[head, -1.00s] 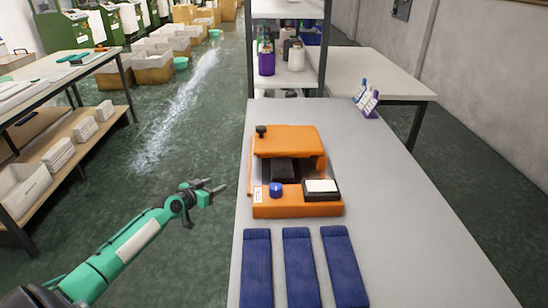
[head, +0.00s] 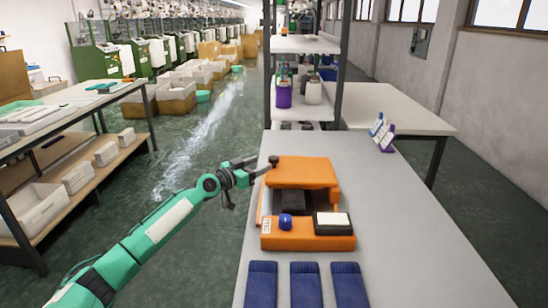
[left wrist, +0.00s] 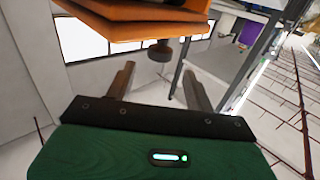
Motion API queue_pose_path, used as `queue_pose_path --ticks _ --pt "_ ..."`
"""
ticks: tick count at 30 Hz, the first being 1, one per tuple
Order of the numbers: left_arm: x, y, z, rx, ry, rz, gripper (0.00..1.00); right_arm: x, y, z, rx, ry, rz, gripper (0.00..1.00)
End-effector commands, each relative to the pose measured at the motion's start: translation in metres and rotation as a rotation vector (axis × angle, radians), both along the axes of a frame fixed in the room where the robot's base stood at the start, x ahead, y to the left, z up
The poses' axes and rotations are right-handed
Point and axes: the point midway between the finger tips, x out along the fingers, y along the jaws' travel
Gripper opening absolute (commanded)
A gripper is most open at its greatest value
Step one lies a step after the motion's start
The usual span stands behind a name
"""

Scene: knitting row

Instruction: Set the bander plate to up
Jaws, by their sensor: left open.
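The orange bander (head: 308,241) stands on the grey table. Its orange top plate (head: 305,172) sits raised over a dark block (head: 291,201), with an open gap beneath. A dark round knob (head: 273,160) is at the plate's far left corner. My left gripper (head: 258,166) is open beside the knob, at the plate's left edge. In the left wrist view, the knob (left wrist: 160,50) hangs from the orange part (left wrist: 130,25), between and beyond my open fingers (left wrist: 158,78). I cannot tell whether they touch it. My right gripper is not in view.
A blue button (head: 285,221) and a black box with a white top (head: 332,222) are on the bander's front. Several folded navy knit pieces (head: 305,285) lie in front. A shelf rack (head: 306,112) stands behind.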

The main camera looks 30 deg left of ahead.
Motion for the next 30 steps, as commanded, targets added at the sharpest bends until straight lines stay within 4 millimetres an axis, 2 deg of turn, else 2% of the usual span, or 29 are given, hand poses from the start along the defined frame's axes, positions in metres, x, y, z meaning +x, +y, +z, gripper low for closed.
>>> queue_pose_path --ticks 9,15,28,29,30 --pt "0.044 -0.012 0.001 -0.002 -0.001 -0.002 0.54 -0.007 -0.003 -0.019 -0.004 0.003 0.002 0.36" --pt "0.063 -0.016 0.000 -0.001 0.000 -0.001 0.54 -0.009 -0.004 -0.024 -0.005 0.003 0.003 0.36" --pt "0.070 -0.018 -0.001 0.000 0.001 -0.002 0.54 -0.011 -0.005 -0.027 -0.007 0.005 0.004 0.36" --pt "0.070 -0.018 -0.001 0.000 0.001 -0.002 0.52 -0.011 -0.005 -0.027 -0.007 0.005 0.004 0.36" --pt "0.070 -0.018 -0.001 0.000 0.001 -0.001 0.44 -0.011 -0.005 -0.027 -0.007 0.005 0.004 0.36"
